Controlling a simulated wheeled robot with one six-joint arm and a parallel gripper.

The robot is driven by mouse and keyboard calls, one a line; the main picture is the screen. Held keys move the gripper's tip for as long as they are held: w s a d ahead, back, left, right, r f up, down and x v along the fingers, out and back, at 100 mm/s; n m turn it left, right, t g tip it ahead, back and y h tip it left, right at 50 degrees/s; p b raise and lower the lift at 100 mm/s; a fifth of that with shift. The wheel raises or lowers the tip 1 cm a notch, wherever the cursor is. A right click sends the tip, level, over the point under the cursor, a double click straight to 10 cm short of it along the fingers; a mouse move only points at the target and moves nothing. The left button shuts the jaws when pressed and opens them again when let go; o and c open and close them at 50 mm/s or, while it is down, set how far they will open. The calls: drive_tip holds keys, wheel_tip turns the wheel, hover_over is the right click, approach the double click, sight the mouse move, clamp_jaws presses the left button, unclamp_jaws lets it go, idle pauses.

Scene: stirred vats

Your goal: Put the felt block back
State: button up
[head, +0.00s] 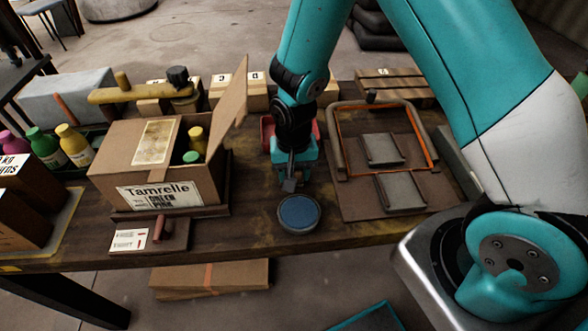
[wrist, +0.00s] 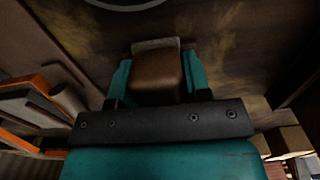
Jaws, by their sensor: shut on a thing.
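My gripper (head: 291,172) is shut on the felt block, a brown block with a grey layer at its far end. The block (head: 290,185) hangs below the fingers in the head view, just behind a round dish with a blue top (head: 299,212). In the wrist view the block (wrist: 157,75) sits between the two teal fingers. The dark rim of a round thing, likely the dish, shows at the top edge of the wrist view (wrist: 125,6). I cannot tell how far the block is above the table.
An open cardboard box (head: 122,160) with bottles stands to the left. A small board with a card (head: 175,238) lies in front of it. A framed board (head: 350,203) with grey pads is to the right. A red tray (head: 267,135) is behind my gripper.

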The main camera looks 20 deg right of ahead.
drive_tip(key=o, duration=0.9)
wheel_tip(320, 180, up, 12)
drive_tip(key=shift+r+p, duration=0.1)
drive_tip(key=shift+p, duration=0.45)
drive_tip(key=s+a+r+n+y, duration=0.1)
drive_tip(key=s+r+n, duration=0.2)
drive_tip(key=s+r, duration=0.2)
drive_tip(key=s+a+r+n+y, duration=0.1)
drive_tip(key=s+a+r+n, duration=0.1)
drive_tip(key=s+r+n, duration=0.2)
drive_tip(key=s+a+r+n+y, duration=0.1)
drive_tip(key=s+r+n+y, duration=0.1)
drive_tip(key=s+r, duration=0.4)
drive_tip(key=shift+s+a+r+n, duration=0.1)
drive_tip(key=shift+s+r+n, duration=0.1)
drive_tip(key=shift+s+n, duration=0.45)
drive_tip(key=shift+s+a+r+n, duration=0.15)
drive_tip(key=shift+s+n, duration=0.1)
drive_tip(key=shift+s, duration=0.75)
drive_tip(key=shift+d, duration=0.1)
